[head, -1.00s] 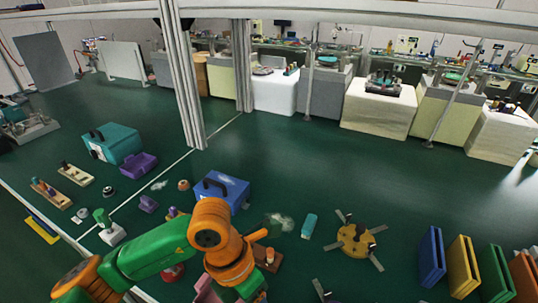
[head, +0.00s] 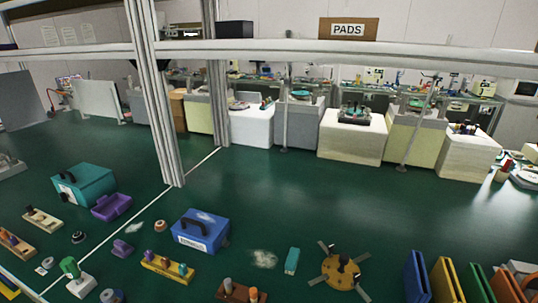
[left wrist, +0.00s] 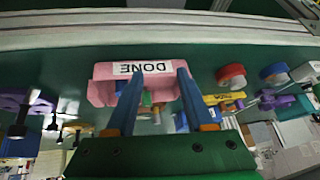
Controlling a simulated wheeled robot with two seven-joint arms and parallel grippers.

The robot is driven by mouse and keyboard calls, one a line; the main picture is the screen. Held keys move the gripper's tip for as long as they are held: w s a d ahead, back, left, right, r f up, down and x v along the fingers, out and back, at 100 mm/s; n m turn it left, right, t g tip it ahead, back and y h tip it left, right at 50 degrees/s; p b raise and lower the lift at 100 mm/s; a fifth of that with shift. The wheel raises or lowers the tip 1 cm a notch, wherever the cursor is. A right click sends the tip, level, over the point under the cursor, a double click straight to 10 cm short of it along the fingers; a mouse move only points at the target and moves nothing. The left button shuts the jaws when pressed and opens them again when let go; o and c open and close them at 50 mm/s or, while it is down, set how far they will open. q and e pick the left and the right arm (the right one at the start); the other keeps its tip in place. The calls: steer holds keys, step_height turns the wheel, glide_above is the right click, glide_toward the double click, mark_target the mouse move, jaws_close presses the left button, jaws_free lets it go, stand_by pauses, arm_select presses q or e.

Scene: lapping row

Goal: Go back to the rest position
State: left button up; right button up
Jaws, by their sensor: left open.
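My left gripper (left wrist: 157,76) shows in the left wrist view, its two blue fingers spread apart with no object clasped between them. A pink bin with an upside-down DONE label (left wrist: 104,90) lies beyond the fingers, and small green and orange items show in the gap. Whether the fingers touch the bin cannot be told. Neither of my grippers shows in the head view, and my right gripper is in no view.
The green surface holds a blue case (head: 200,232), a teal case (head: 84,186), a purple bin (head: 112,207), a yellow round fixture (head: 344,270) and coloured upright panels (head: 444,280). A metal post (head: 152,100) stands left of centre.

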arm_select(q)
steer(key=s+f+g, duration=0.2)
steer(key=s+f, duration=0.2)
steer(key=f, duration=0.6)
steer(key=s+f+g, duration=0.2)
steer(key=s+f, duration=0.2)
steer(key=f, duration=0.5)
steer(key=s+a+f+g, duration=0.1)
steer(key=s+a+f, duration=0.1)
steer(key=s+f, duration=0.8)
steer(key=shift+s+f, duration=0.25)
steer(key=shift+s, duration=0.7)
